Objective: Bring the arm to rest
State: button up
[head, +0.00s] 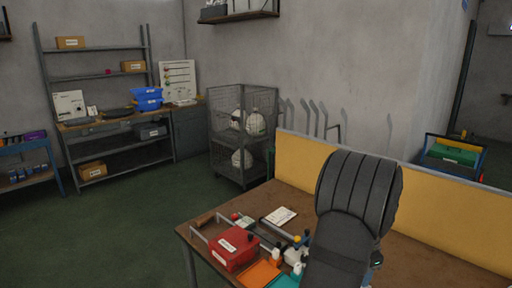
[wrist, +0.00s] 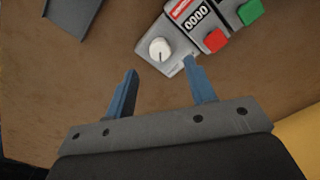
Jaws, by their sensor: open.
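My gripper (wrist: 160,78) shows in the wrist view with its two blue fingers spread apart and nothing between them. It is open over the brown table top (wrist: 110,45). In the head view my dark arm covers part of the table (head: 425,250), and the gripper itself is hidden there. Just beyond the right finger in the wrist view is a grey panel with a white knob (wrist: 159,48), a counter (wrist: 196,14) and a red button (wrist: 215,40). I cannot tell whether the finger touches the panel.
A red box (head: 234,249), an orange tray (head: 259,273), a white card (head: 281,216) and small bottles crowd the table's left part. A yellow partition (head: 300,158) runs along its back edge. A wire cage (head: 228,165) stands behind. The table's right part looks clear.

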notch_tip(320, 180, up, 12)
notch_tip(320, 180, down, 18)
jog(key=shift+r, duration=0.15)
jog(key=shift+n, duration=0.3)
jog(key=n, duration=0.8)
jog(key=shift+s+n, duration=0.1)
jog(key=shift+n, duration=0.2)
jog(key=n, duration=0.4)
jog(key=shift+d, duration=0.1)
jog(key=shift+n, duration=1.9)
jog(key=shift+o, duration=0.4)
